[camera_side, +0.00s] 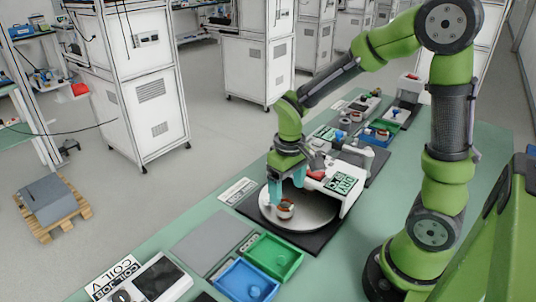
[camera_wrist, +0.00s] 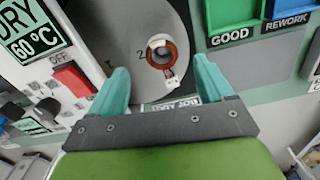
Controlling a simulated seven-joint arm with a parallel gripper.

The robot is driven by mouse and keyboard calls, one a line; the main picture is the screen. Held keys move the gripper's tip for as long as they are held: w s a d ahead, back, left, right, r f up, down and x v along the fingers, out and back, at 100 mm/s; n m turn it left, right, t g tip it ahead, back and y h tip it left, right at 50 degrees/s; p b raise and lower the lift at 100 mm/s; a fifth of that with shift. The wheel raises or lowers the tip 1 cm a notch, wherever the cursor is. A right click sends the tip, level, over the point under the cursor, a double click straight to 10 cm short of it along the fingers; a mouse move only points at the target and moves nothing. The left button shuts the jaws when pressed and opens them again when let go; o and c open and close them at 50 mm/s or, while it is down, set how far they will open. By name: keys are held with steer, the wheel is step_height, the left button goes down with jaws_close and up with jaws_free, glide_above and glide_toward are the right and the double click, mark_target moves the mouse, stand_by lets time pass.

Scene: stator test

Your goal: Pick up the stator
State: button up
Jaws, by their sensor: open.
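The stator (camera_side: 285,212) is a small ring with copper-coloured winding and a pale part at its side. It rests on a round grey plate (camera_side: 322,212), near the plate's front left in the side view. In the wrist view the stator (camera_wrist: 161,53) shows its open bore, and the plate (camera_wrist: 120,25) lies under it. My gripper (camera_side: 287,194) has teal fingers and is open, pointing down just above the stator. In the wrist view the stator appears between the spread fingertips of my gripper (camera_wrist: 160,66). Nothing is held.
A white drying unit (camera_side: 352,196) with a "DRY 60 °C" sign (camera_wrist: 35,35) and red switch (camera_wrist: 74,79) stands close beside the plate. A green GOOD bin (camera_side: 275,258) and blue REWORK bin (camera_side: 246,281) stand in front. A bare grey mat (camera_side: 212,240) lies left.

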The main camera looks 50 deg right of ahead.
mark_target(285, 202)
step_height(285, 202, down, 6)
steer(key=shift+w+a+r, duration=0.1)
steer(key=shift+a+r, duration=0.05)
stand_by(0.3)
steer(key=c, duration=1.2)
